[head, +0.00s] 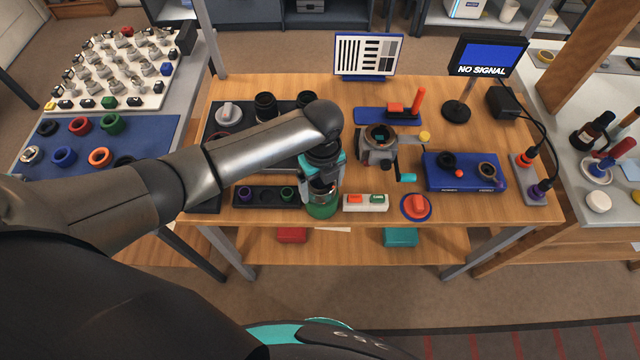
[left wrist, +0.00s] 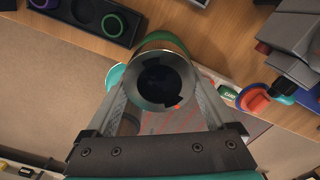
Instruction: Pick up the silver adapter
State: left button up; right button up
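The silver adapter (left wrist: 141,91) is a short metal ring with a dark bore and a small red mark. In the left wrist view it sits between the two fingers of my left gripper (left wrist: 160,88), which press on both its sides. In the head view my left gripper (head: 321,192) points down near the table's front edge, and the adapter is mostly hidden by the fingers. A green round piece (head: 321,210) shows just under it; I cannot tell whether the two touch. My right gripper is not in view.
A black tray with coloured rings (head: 262,197) lies left of the gripper. A white box with red and green buttons (head: 366,203) and a red-blue knob (head: 416,206) lie right. A grey clamp device (head: 375,152) and blue box (head: 462,178) stand beyond.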

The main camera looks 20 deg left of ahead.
pick_arm(q)
jog(key=c, duration=0.9)
